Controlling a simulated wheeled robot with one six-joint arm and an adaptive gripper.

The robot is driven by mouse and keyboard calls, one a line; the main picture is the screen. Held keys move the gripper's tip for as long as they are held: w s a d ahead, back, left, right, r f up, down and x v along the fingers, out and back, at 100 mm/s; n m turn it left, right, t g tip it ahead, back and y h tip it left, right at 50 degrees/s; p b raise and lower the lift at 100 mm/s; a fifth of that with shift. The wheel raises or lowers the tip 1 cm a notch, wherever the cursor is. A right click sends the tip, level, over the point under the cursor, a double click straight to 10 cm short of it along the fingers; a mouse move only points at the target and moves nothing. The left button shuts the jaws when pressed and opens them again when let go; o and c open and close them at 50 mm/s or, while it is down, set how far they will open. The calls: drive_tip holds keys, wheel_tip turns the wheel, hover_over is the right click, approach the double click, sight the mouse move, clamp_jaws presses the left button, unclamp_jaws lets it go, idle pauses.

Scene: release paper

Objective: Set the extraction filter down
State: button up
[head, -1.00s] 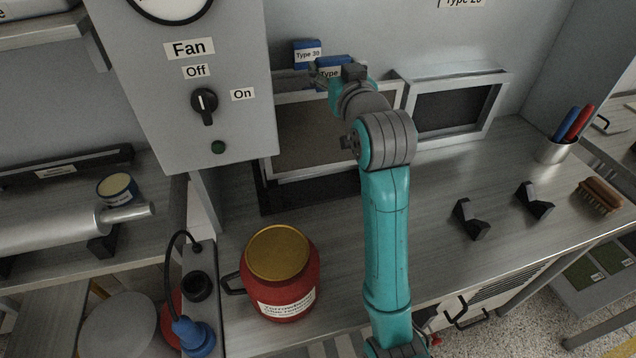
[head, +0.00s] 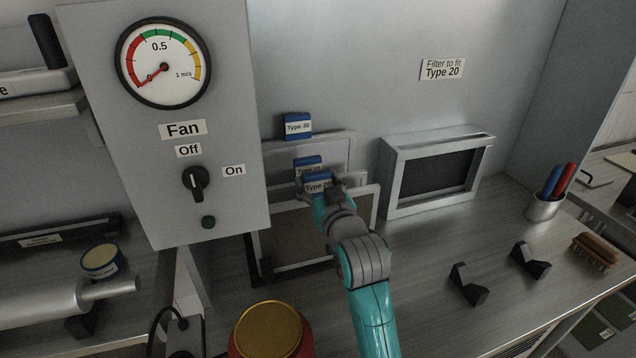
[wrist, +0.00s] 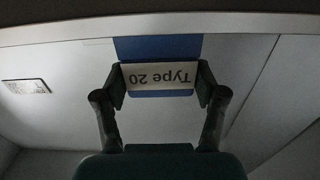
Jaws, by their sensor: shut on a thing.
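My gripper (head: 322,186) is shut on the blue tab of a framed filter (head: 290,240), its pale frame around a dark brownish panel. The tab's label reads "Type 20"; in the wrist view, the tab (wrist: 158,47) sits between my fingers (wrist: 160,92), with its label upside down. The filter stands about upright in front of other framed filters. Another blue-tabbed filter (head: 307,162) is just behind it, its label partly hidden. A "Type 30" filter tab (head: 297,126) is at the back. My arm hides part of the held filter's lower right; I cannot tell whether its bottom edge touches anything.
An open metal housing (head: 391,180) stands right of the filters, under a "Filter to fit Type 20" sign (head: 442,69). A fan control panel (head: 230,205) stands left. A red pot (head: 268,335) is in front.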

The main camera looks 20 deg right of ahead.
drive_tip(key=o, duration=1.4)
drive_tip(key=shift+f, duration=0.1)
drive_tip(key=shift+s, duration=0.1)
drive_tip(key=s, duration=1.2)
